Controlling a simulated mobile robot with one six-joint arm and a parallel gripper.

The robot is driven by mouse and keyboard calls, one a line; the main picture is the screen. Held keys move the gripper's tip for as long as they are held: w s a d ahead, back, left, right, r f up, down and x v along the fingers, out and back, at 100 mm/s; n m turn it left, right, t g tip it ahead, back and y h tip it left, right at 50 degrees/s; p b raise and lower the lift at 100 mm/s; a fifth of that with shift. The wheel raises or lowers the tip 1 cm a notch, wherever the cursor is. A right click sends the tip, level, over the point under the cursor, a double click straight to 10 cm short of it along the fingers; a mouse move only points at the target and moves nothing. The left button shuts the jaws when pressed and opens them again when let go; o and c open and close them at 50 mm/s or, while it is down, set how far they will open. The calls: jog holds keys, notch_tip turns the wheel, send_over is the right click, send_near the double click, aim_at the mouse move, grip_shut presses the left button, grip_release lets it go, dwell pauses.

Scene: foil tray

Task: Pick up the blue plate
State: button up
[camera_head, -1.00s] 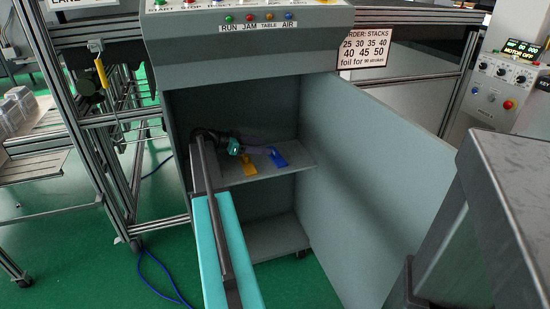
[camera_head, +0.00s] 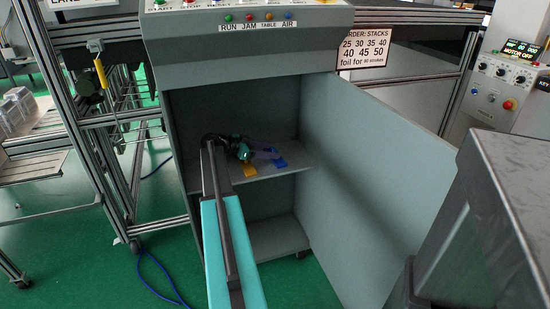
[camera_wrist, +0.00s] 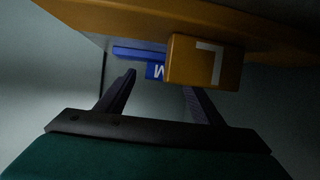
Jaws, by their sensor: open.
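In the wrist view this orange plate (camera_wrist: 205,63), marked L, is large and close and covers part of the blue one. My gripper (camera_wrist: 160,85) is open, with nothing seen between its fingers. It looks apart from the blue plate.
The shelf (camera_head: 227,176) sits inside the grey cabinet, with side walls close to my arm. The open door (camera_head: 370,160) stands to the right. A lower shelf (camera_head: 275,238) is empty. A grey metal box (camera_head: 480,220) stands at the front right.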

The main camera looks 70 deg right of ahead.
aim_at(273, 151)
jog(key=shift+x, duration=1.7)
jog(key=c, duration=1.2)
